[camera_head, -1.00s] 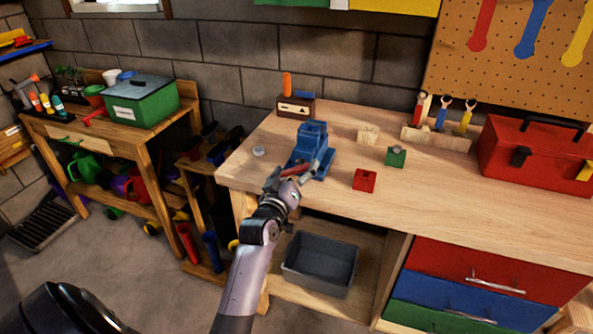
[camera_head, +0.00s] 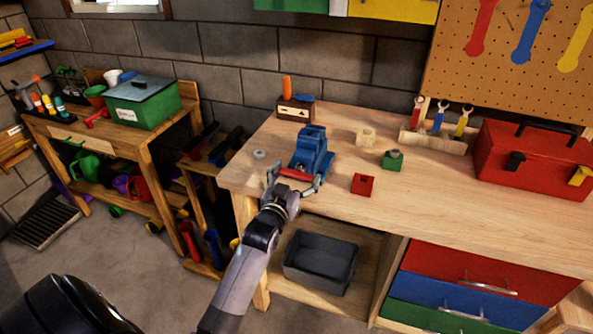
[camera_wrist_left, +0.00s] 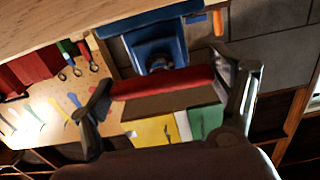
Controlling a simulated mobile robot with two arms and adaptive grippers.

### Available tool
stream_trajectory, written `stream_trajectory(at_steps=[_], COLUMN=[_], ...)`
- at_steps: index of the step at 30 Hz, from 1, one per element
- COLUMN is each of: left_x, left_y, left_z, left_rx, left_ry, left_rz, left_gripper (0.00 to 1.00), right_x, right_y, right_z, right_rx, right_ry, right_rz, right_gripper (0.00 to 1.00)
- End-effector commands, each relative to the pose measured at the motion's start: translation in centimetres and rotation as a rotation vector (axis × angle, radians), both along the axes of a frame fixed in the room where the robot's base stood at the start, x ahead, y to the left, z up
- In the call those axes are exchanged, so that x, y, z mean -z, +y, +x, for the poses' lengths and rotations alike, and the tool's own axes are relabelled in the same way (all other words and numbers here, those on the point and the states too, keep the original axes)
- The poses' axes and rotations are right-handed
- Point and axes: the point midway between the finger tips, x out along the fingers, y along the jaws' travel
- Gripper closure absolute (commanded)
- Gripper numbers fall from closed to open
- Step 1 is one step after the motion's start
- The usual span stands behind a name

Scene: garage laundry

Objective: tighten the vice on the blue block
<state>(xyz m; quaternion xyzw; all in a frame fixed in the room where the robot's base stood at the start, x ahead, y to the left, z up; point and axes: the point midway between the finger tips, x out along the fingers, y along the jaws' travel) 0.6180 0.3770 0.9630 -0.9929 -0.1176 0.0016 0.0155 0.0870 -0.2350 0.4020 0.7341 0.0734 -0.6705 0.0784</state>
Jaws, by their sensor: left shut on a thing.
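The blue vice (camera_head: 309,158) stands at the front left of the wooden workbench (camera_head: 450,208). Its red handle bar (camera_head: 296,175) faces the front edge and lies nearly level. In the left wrist view the red handle (camera_wrist_left: 165,83) spans between my fingers, with the blue vice (camera_wrist_left: 160,48) behind it. My left gripper (camera_head: 294,181) is shut on the handle, one finger at each end. Blue also shows at the top of the vice, but I cannot tell the block apart from the jaws. My right gripper is out of view.
A red cube (camera_head: 362,184), a green block (camera_head: 393,160) and a pale wooden block (camera_head: 366,137) sit right of the vice. A small grey ring (camera_head: 259,154) lies left. A red toolbox (camera_head: 530,160) stands at right. A grey bin (camera_head: 320,262) is below.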

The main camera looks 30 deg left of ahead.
Motion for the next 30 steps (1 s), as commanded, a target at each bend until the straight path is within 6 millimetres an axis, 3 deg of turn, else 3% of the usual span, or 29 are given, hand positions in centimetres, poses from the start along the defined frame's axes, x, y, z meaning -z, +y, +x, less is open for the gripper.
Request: stream_trajectory(at_steps=[18,30], left_x=[0.5,0.8], left_y=[-0.1,-0.1], left_z=[-0.2,-0.2], left_rx=[0.003,0.005], left_ry=[0.137,0.176], left_rz=[0.518,0.671], left_gripper=[0.45,0.45], right_x=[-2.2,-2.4], right_y=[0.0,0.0], right_z=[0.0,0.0], right_rx=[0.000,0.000], right_ry=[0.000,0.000], right_rz=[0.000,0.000], right_gripper=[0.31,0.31])
